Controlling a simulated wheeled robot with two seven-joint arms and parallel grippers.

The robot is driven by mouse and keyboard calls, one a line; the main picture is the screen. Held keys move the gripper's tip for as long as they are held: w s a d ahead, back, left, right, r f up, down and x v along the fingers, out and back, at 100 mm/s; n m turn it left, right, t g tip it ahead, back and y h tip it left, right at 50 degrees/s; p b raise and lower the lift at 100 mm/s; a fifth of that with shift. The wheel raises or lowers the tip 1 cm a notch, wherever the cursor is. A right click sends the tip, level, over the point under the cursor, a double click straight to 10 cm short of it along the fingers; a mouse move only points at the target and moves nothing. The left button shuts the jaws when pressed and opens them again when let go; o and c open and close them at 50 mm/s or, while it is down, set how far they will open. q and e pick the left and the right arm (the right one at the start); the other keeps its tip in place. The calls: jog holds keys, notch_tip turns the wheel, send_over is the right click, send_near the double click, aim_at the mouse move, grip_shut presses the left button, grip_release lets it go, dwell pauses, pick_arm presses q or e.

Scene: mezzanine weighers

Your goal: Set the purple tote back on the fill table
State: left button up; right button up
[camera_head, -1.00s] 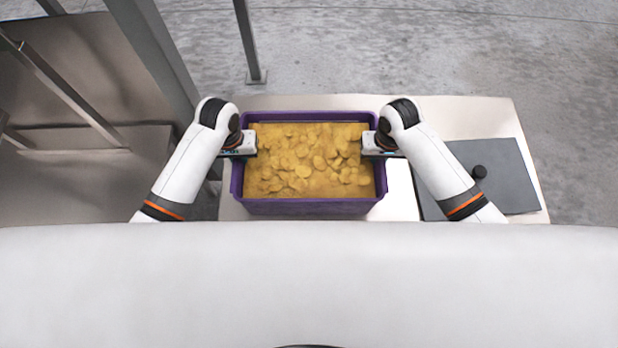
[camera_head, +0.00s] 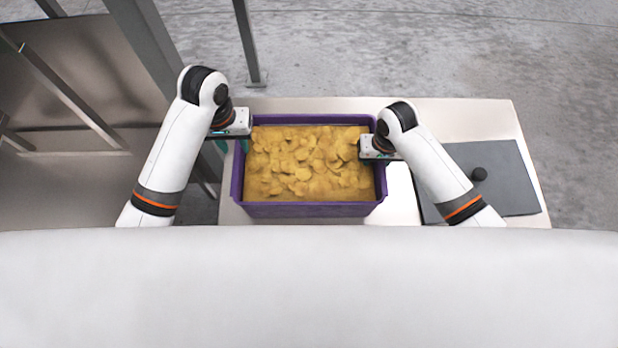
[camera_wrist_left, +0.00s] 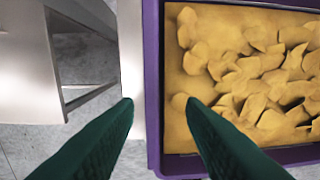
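The purple tote (camera_head: 310,209) is full of yellow chips (camera_head: 305,165) and appears level on the pale metal table (camera_head: 455,118). My left gripper (camera_head: 233,146) is at the tote's left rim, with its fingers apart. In the left wrist view, the two dark green fingertips (camera_wrist_left: 158,104) are wide apart with nothing gripped, and the tote's left wall (camera_wrist_left: 152,60) lies between them in the picture. My right gripper (camera_head: 372,158) is at the tote's right rim. Its fingers are too hidden to tell whether they grip the wall.
Metal posts (camera_head: 247,45) and a steel structure (camera_head: 75,75) stand at the left.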

pick_arm(q)
notch_tip(320, 180, up, 2)
jog(key=shift+r, duration=0.2)
pick_arm(e)
jog(key=shift+r, duration=0.15)
jog(key=r, duration=1.1)
jog(key=shift+d+r, duration=0.25)
jog(key=shift+r, duration=0.1)
